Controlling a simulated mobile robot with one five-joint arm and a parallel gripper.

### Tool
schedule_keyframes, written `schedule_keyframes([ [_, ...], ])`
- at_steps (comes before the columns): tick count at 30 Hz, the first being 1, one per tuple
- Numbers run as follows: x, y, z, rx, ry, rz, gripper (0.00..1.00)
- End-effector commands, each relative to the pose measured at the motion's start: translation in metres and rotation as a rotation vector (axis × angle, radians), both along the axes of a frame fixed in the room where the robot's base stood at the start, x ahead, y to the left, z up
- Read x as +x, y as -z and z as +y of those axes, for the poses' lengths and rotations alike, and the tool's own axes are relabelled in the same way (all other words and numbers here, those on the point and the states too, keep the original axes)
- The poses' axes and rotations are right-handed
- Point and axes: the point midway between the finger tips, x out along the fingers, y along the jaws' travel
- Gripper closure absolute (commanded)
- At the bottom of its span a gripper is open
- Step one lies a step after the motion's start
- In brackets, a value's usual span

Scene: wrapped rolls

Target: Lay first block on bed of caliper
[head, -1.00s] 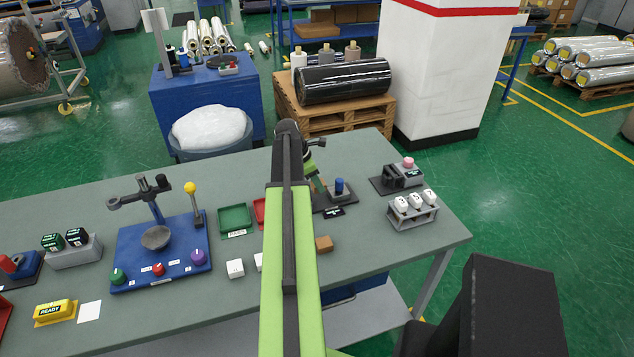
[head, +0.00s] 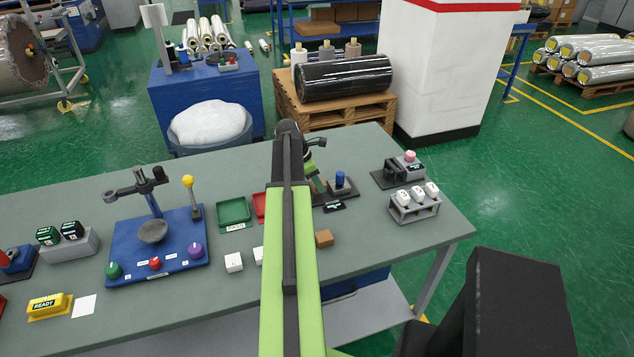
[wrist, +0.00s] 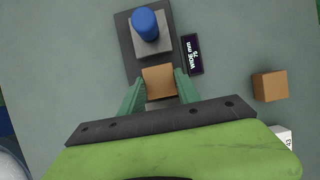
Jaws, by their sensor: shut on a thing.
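My gripper (wrist: 159,84) is shut on a brown block (wrist: 160,81), held between its two green fingers in the wrist view. The caliper is a dark grey base (wrist: 128,46) with a lighter grey jaw block and a blue knob (wrist: 145,24). The held block overlaps the caliper's bed, just below the jaw block in the picture; whether it touches the bed I cannot tell. A small dark display (wrist: 194,55) lies beside the caliper.
A second brown block (head: 324,238) lies on the grey table (head: 372,240); it also shows in the wrist view (wrist: 270,87). White blocks (head: 234,262) lie left of my arm. Green (head: 233,228) and red trays stand behind them. A rack (head: 415,215) stands right.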

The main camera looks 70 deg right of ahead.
Motion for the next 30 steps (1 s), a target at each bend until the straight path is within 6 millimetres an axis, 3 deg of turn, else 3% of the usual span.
schedule_keyframes([
  [23,0.0,0.028,0.0,0.0,0.0,0.0,1.0],
  [30,0.001,0.028,0.0,0.0,-0.001,0.0,1.0],
])
